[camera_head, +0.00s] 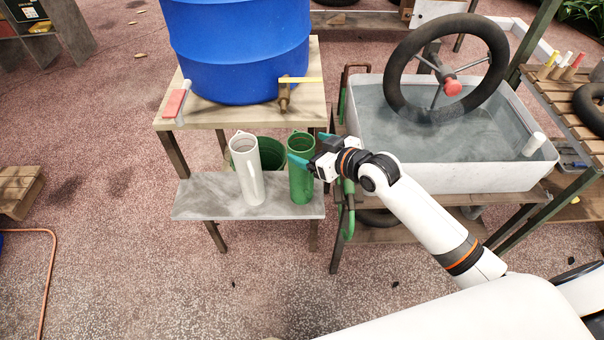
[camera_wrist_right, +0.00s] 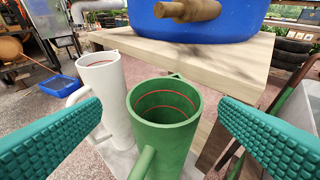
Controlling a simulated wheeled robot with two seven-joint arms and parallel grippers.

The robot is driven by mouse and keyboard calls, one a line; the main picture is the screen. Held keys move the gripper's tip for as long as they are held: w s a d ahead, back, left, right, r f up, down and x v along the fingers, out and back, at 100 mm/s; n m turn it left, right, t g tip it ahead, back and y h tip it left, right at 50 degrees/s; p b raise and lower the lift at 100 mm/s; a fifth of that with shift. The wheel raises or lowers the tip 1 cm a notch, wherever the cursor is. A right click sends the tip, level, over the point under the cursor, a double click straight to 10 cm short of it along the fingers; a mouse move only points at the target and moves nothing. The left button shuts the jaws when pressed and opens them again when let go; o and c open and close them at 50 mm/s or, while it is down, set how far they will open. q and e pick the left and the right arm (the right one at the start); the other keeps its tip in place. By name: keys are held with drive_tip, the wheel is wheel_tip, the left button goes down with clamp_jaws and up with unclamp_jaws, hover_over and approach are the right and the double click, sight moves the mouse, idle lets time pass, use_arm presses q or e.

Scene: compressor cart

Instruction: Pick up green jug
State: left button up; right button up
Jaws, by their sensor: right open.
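The green jug (camera_head: 301,172) stands upright on a low grey shelf (camera_head: 190,200) in the head view, at the shelf's right side. In the right wrist view the green jug (camera_wrist_right: 165,128) is in the lower middle, its open mouth up and its handle toward the camera. My right gripper (camera_head: 309,157) is beside the jug's upper part. In the wrist view its two teal fingers (camera_wrist_right: 162,135) are wide apart, one on each side of the jug, with gaps showing. It holds nothing. My left gripper is not in view.
A white jug (camera_head: 246,170) stands left of the green one, with a dark green bucket (camera_head: 272,153) behind them. A blue barrel (camera_head: 238,50) with a tap (camera_head: 285,92) sits on the wooden table above. A white water tub (camera_head: 450,178) is at the right.

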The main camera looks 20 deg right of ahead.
sight(293, 141)
drive_tip(key=x, duration=0.4)
drive_tip(key=shift+w+d+f, duration=0.2)
drive_tip(key=shift+f, duration=0.05)
drive_tip(key=shift+s, duration=0.1)
drive_tip(key=shift+c, duration=0.5)
drive_tip(key=c, duration=1.2)
drive_tip(key=shift+r, duration=0.1)
drive_tip(key=shift+c, duration=0.2)
